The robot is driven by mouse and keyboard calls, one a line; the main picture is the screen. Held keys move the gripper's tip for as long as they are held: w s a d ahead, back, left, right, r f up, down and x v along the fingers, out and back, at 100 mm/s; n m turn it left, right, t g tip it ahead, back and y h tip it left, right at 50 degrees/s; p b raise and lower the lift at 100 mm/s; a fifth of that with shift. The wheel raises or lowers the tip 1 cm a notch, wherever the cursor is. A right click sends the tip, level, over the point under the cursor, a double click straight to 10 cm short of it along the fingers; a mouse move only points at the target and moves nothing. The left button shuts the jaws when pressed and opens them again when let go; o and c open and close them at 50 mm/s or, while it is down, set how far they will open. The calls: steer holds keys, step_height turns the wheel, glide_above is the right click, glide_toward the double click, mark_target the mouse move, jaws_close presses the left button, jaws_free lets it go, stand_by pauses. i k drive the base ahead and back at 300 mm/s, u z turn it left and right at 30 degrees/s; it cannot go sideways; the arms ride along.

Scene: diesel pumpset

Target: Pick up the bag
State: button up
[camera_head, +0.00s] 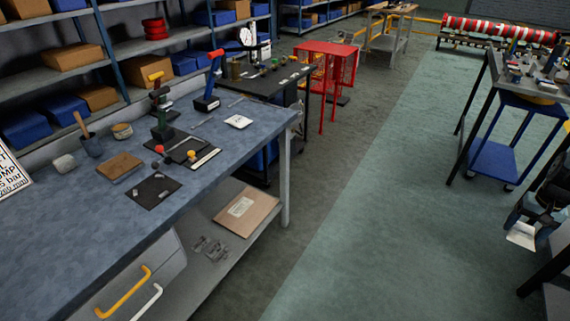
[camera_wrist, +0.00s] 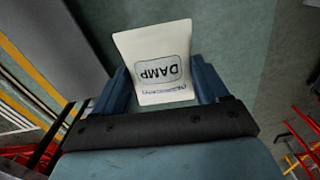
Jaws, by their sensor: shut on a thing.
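The bag (camera_wrist: 152,45) is a small cream-white packet with the printed word "DAMP" upside down in the wrist view. It sits between the two blue fingers of my gripper (camera_wrist: 163,84), which is shut on it. The bag's far end sticks out beyond the fingertips. In the head view, the bag (camera_head: 521,236) shows as a white patch at the right edge, below the dark end of my arm. It is held above the floor.
A blue-topped workbench (camera_head: 60,228) with tools stands at the left. A red mesh stand (camera_head: 327,60) is at the back middle. A blue trolley (camera_head: 492,150) stands at the right. The green floor (camera_head: 390,180) between them is clear.

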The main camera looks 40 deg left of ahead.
mark_target(240, 122)
steer(key=z, duration=2.45)
steer(key=i, duration=0.1)
steer(key=u, duration=3.2)
